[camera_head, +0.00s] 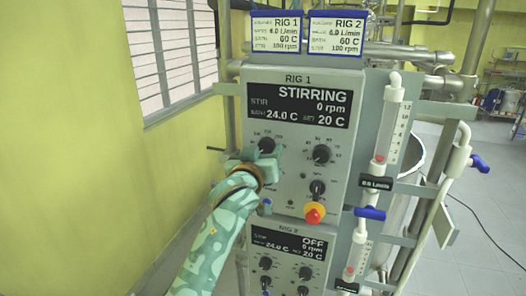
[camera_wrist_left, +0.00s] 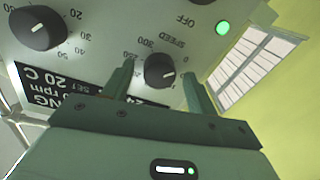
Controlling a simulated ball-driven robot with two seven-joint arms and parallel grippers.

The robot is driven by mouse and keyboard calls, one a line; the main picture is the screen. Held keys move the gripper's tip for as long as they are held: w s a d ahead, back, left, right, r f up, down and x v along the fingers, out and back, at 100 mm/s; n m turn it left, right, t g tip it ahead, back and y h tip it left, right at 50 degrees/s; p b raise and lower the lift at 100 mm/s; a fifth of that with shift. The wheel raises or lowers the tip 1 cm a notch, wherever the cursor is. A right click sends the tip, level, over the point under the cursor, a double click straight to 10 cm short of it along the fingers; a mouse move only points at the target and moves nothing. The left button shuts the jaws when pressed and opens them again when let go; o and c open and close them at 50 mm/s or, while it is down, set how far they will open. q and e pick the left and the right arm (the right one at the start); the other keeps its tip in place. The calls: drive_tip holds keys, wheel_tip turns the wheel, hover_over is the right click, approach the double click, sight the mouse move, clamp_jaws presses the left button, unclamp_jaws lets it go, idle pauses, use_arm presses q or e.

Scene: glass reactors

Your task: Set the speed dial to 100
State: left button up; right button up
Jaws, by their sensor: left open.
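The speed dial (camera_wrist_left: 160,71) is a black round knob with a scale marked SPEED on the RIG 1 panel (camera_head: 340,160). It also shows in the head view (camera_head: 266,145), partly hidden by my gripper. My left gripper (camera_head: 258,157) is open at the panel. In the left wrist view the dial sits between my two fingers (camera_wrist_left: 158,80), with a visible gap on each side. I cannot tell the pointer's exact mark. The RIG 1 display (camera_head: 298,106) reads STIRRING, 0 rpm, bath 24.0 C, set 20 C. My right gripper is out of view.
A red-and-yellow button (camera_head: 315,213) and blue valve handle (camera_head: 370,213) are lower. The RIG 2 panel (camera_head: 287,241) is below. A green light (camera_wrist_left: 222,28) glows near OFF.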

use_arm(q)
drive_tip(key=shift+s+r, duration=0.1)
drive_tip(key=shift+s, duration=0.15)
drive_tip(key=shift+c, duration=0.4)
drive_tip(key=c, duration=0.9)
drive_tip(key=shift+a, duration=0.1)
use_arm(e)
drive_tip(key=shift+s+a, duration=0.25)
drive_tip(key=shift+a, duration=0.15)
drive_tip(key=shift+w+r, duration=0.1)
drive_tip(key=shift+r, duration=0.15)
use_arm(q)
drive_tip(key=m+p, duration=0.2)
drive_tip(key=shift+m, duration=0.4)
drive_tip(key=m+p, duration=0.3)
drive_tip(key=m, duration=0.1)
drive_tip(key=shift+m, duration=0.3)
drive_tip(key=m+p, duration=0.2)
drive_tip(key=m, duration=0.3)
drive_tip(key=shift+m+h, duration=0.3)
drive_tip(key=shift+h, duration=0.1)
drive_tip(key=shift+m+p, duration=1)
drive_tip(key=shift+m, duration=1.7)
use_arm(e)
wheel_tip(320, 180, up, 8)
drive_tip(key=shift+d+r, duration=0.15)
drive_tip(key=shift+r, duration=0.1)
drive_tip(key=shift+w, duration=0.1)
